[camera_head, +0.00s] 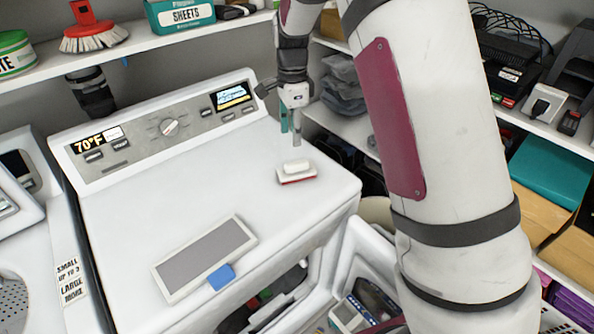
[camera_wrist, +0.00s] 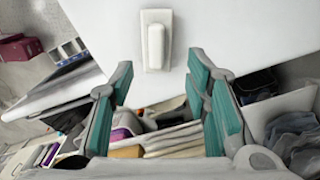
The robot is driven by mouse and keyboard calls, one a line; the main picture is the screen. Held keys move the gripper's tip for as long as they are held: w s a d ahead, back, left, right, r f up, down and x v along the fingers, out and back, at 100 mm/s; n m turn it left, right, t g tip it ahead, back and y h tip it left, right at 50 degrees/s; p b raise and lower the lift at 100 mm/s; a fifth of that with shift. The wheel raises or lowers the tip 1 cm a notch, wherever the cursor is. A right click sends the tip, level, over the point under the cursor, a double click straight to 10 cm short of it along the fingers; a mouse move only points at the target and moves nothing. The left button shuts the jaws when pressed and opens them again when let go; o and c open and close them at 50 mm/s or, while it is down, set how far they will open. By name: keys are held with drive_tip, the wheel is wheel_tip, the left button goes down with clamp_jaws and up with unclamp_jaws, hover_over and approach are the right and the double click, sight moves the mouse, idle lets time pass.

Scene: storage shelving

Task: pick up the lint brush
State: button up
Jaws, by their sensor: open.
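The lint brush, a small white block-handled brush with a red underside (camera_head: 296,168), lies on the white machine's top (camera_head: 250,190) near its right edge. In the wrist view the brush (camera_wrist: 156,42) shows as a white handle on a pale base, upper centre, beyond the fingertips. My gripper (camera_head: 291,136) is above and slightly behind the brush, apart from it, pointing down. In the wrist view my gripper (camera_wrist: 161,82) has its teal-padded fingers wide apart with nothing between them.
A grey-panelled flat frame (camera_head: 205,258) with a blue tab lies on the machine's front part. The control panel (camera_head: 165,125) rises behind. A shelf above holds a red scrub brush (camera_head: 92,30) and a teal sheets box (camera_head: 180,14). Loaded shelves stand right. The machine top around the brush is clear.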

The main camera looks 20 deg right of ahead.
hover_over(297, 163)
drive_tip(key=f, duration=0.5)
drive_tip(key=shift+w+a+f+p, duration=0.3)
drive_tip(key=shift+a+f+p, duration=0.05)
drive_tip(key=shift+a+p, duration=0.05)
drive_tip(key=f, duration=0.1)
drive_tip(key=f+p, duration=0.1)
drive_tip(key=f, duration=0.2)
drive_tip(key=shift+s+d+f+p, duration=0.25)
drive_tip(key=shift+d+f+p, duration=0.05)
drive_tip(key=shift+d+p, duration=0.1)
drive_tip(key=shift+f, duration=0.35)
clamp_jaws()
